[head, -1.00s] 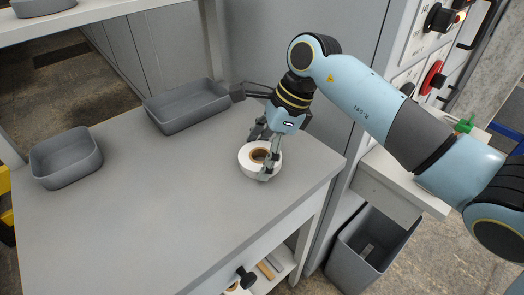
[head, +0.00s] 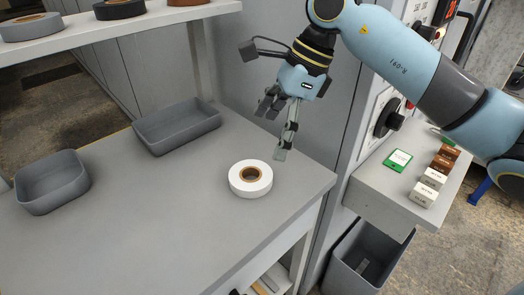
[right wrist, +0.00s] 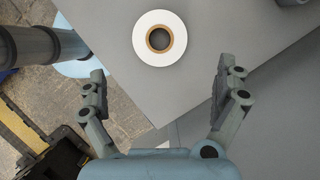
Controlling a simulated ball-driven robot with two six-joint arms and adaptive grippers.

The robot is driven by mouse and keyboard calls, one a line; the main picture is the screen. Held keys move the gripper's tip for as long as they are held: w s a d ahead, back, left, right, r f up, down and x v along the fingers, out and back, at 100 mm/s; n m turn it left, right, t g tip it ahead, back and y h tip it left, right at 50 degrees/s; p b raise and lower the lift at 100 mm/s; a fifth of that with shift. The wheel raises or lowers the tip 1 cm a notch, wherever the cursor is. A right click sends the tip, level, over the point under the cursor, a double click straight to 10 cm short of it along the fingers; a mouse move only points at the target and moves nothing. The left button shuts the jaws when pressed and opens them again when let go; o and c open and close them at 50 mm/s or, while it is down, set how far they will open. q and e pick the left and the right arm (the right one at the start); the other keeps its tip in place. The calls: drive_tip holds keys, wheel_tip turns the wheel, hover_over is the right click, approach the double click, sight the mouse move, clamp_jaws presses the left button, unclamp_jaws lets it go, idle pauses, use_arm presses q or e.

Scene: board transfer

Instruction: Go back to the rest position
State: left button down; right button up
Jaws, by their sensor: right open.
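My right gripper (head: 275,128) is open and empty, raised above the grey table to the upper right of a white tape roll. The white roll (head: 251,190), with a brown core, lies flat on the table near its right side, apart from the fingers. In the right wrist view the roll (right wrist: 145,38) shows beyond the spread fingers, and the gripper (right wrist: 160,85) has nothing between them. My left gripper is in neither view.
Two grey trays (head: 183,134) (head: 60,192) stand on the table (head: 165,225). A shelf (head: 130,26) with rolls is behind. At right, a side ledge (head: 370,183) holds a green-edged card (head: 398,160) and several small blocks. A grey bin (head: 345,262) stands below.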

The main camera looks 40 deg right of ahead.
drive_tip(key=shift+v, duration=0.8)
drive_tip(key=shift+a, duration=0.15)
